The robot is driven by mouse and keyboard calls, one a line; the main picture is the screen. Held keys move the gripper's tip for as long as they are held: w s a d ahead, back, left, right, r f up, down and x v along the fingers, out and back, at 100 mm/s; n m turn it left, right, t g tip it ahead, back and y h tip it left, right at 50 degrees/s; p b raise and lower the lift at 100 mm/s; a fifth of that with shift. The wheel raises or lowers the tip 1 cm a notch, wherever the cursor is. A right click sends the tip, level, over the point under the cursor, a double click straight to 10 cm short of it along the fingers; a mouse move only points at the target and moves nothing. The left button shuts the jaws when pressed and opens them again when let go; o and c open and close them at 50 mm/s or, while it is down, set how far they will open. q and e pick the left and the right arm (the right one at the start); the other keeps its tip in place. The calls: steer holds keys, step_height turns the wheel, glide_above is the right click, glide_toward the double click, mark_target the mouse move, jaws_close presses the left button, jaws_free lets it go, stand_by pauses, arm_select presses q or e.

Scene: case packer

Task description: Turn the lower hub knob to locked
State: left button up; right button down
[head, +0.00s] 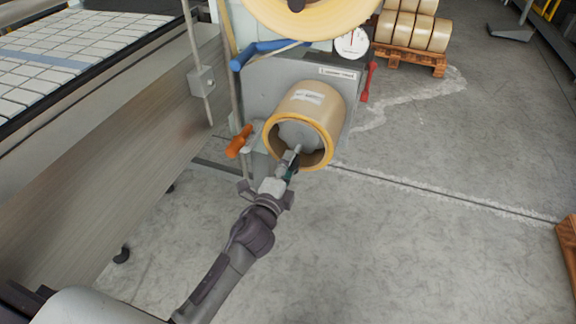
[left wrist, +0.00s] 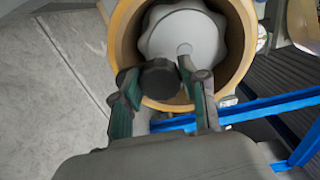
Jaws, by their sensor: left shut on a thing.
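The lower tape roll (head: 312,106) is tan and sits on the grey machine panel. Its pale grey, lobed hub knob (head: 298,134) fills the roll's open core; the lobed face (left wrist: 183,38) also shows in the left wrist view. My left gripper (head: 292,163) reaches up to the front of the core. In the left wrist view its fingers (left wrist: 158,85) are closed about a dark round grip (left wrist: 158,77) in front of the lobed face. How this grip joins the knob is hidden. No lock marking is readable. My right gripper is out of view.
A blue bar (head: 262,50) and an orange handle (head: 239,141) are left of the roll. A larger tape roll (head: 310,22) is above, beside a dial (head: 351,43). A red handle (head: 368,82) is to the right.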

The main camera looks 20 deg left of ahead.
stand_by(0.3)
arm_select(q)
steer(key=o, duration=1.1)
steer(key=s, duration=1.2)
steer(key=shift+a, duration=0.25)
